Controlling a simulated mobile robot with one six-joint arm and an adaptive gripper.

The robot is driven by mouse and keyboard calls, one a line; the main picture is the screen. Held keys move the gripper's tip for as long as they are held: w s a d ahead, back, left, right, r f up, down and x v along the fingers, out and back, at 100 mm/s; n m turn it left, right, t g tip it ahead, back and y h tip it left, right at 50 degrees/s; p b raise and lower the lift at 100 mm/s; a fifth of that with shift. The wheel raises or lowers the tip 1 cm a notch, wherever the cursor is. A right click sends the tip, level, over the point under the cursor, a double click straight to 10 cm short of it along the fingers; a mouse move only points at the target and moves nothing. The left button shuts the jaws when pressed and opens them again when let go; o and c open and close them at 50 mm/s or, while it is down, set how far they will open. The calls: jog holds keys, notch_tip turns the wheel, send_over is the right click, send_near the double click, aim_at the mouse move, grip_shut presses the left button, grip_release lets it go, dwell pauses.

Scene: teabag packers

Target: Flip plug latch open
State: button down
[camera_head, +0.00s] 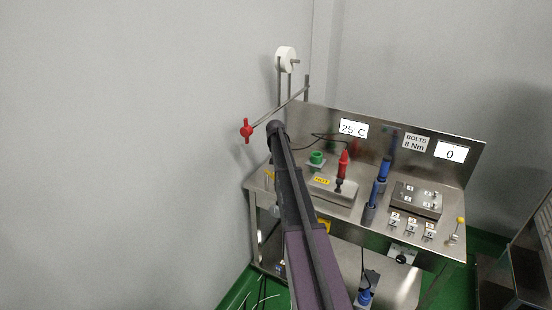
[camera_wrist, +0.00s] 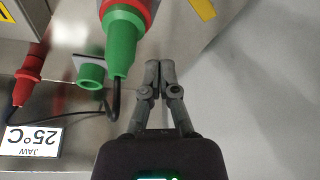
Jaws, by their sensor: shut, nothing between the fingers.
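In the wrist view a large green plug-like part (camera_wrist: 122,45) with a red collar (camera_wrist: 150,8) hangs at the top, a black cable below it. A green ring-shaped socket (camera_wrist: 90,76) lies just left of it. I cannot make out a latch for certain. My gripper (camera_wrist: 158,64) is shut and empty, its fingertips just right of the green part, with a small gap in the picture.
The steel bench (camera_head: 375,215) carries a red-handled tool (camera_head: 343,162), blue tools (camera_head: 383,170) and a bolt block (camera_head: 416,199). A red-ended lever (camera_head: 247,131) juts out at the left. A yellow strip (camera_wrist: 203,8) shows at upper right in the wrist view, above bare grey surface.

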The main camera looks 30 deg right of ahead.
jog(key=p+v, duration=0.5)
jog(key=v, duration=0.1)
dwell(0.3)
jog(key=shift+s+a, duration=0.1)
jog(key=shift+a, duration=0.1)
dwell(0.4)
jog(key=s+a+n+g+y, duration=0.2)
jog(key=s+a+n, duration=0.5)
jog(key=s+a, duration=2.8)
jog(key=shift+s+a+f+g, duration=0.35)
jog(key=shift+s+f+g, duration=0.15)
jog(key=shift+s, duration=0.2)
